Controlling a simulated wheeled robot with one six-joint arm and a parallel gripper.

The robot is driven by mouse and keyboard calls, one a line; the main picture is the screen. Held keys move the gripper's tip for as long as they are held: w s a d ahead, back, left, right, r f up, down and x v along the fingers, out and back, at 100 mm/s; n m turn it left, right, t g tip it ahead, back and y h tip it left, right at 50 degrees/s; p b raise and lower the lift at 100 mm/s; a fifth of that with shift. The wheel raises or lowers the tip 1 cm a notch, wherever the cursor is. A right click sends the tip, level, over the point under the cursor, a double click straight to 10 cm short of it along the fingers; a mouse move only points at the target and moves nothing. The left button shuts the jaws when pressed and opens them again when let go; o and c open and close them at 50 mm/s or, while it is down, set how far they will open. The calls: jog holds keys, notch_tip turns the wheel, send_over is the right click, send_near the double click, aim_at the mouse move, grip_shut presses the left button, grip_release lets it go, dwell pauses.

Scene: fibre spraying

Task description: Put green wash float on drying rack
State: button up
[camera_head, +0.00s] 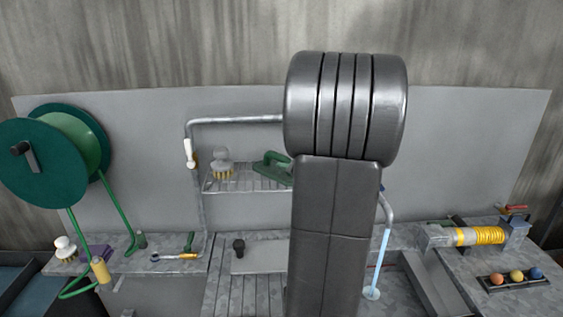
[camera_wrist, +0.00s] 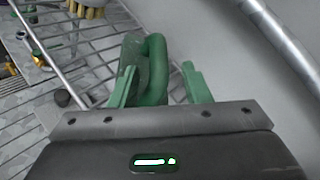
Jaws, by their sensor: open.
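The green wash float (camera_head: 272,167) rests on the slatted drying rack (camera_head: 240,186), at its right end, partly hidden behind my arm. In the wrist view the float's looped handle (camera_wrist: 155,72) stands between the two green fingers of my gripper (camera_wrist: 161,86), with its flat plate just left of the handle. The fingers are open, with a gap visible on the right side of the handle. Whether the left finger touches the float cannot be told. My gripper is hidden behind my arm in the head view.
A scrubbing brush (camera_head: 222,166) stands left of the float on the rack. A bent pipe (camera_head: 235,121) runs above the rack and close by on the right in the wrist view. A green hose reel (camera_head: 55,155) is at far left. Coloured balls (camera_head: 516,277) sit at right.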

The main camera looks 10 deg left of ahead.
jog(key=b+v, duration=0.1)
jog(key=v, duration=0.5)
jog(key=shift+s+d, duration=0.2)
jog(key=shift+d, duration=0.05)
jog(key=shift+c, duration=0.4)
dwell(0.6)
